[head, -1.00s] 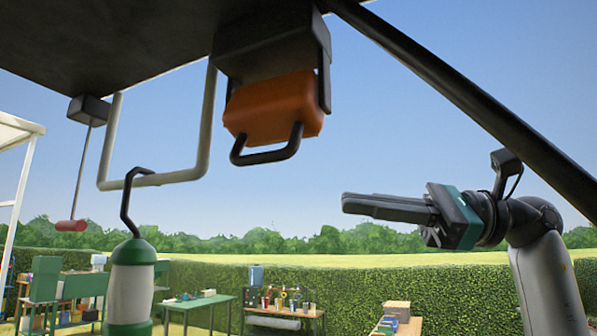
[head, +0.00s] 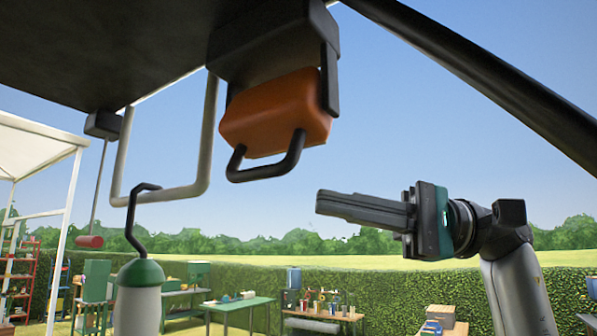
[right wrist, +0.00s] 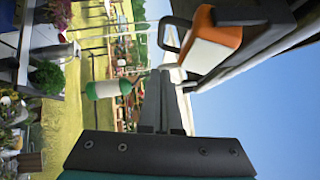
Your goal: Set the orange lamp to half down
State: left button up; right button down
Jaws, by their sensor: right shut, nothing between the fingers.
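The orange lamp (head: 272,112) hangs under the dark canopy from a black bracket (head: 272,45), tilted, with a black loop handle (head: 268,163) at its lower front edge. It also shows at the top of the right wrist view (right wrist: 216,36), with a pale face visible. My right gripper (head: 322,205) is shut and empty, below and to the right of the lamp, apart from it. Its fingers point left in the head view. In the right wrist view the shut fingers (right wrist: 160,85) are below the lamp. My left gripper is not in view.
A green and white hanging canister (head: 139,290) with a black hook stands at lower left. A grey bar frame (head: 207,140) and a red-ended pull rod (head: 90,242) hang left of the lamp. A dark diagonal beam (head: 480,75) runs above my right arm. Open air surrounds the gripper.

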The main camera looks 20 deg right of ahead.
aim_at(266, 176)
jog(key=a, duration=0.2)
jog(key=s+a+r+p, duration=0.1)
jog(key=s+a, duration=0.1)
jog(key=a, duration=0.1)
jog(key=shift+a+r+p, duration=0.2)
jog(key=shift+a+p, duration=0.1)
jog(key=shift+a, duration=0.05)
jog(key=shift+s+a+b, duration=0.35)
jog(key=shift+a, duration=0.05)
jog(key=shift+s+a+r, duration=0.1)
jog(key=shift+a, duration=0.05)
